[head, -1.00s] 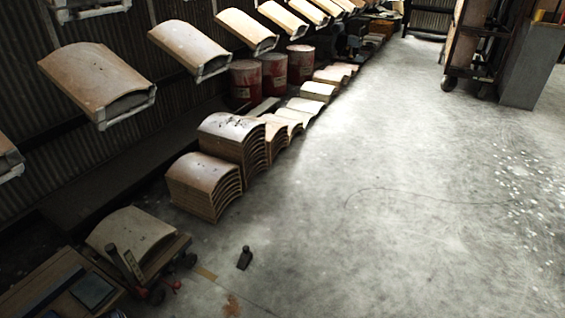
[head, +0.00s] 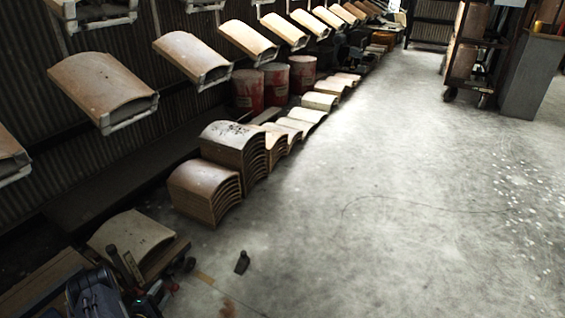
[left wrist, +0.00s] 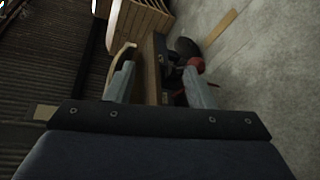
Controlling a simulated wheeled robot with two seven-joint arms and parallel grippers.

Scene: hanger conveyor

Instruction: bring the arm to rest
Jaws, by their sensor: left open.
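My left gripper (head: 140,290) is at the bottom left of the head view, over the edge of a low wooden cart (head: 165,258). Its dark blue-grey body shows there, with its fingers partly cut off or hard to make out. In the left wrist view the gripper (left wrist: 160,78) is open, its two grey fingers apart with nothing clearly held between them. The cart's wooden side and a dark wheel (left wrist: 187,48) lie beyond the fingers. A curved tan panel (head: 130,232) lies on the cart. My right gripper is in no view.
Curved panels (head: 103,82) hang in a row from the conveyor along the left wall. Stacked panels (head: 205,190) and red drums (head: 249,90) stand below. A small dark tool (head: 242,262) lies on the floor. The floor on the right is mostly open, with a rack (head: 467,60) behind.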

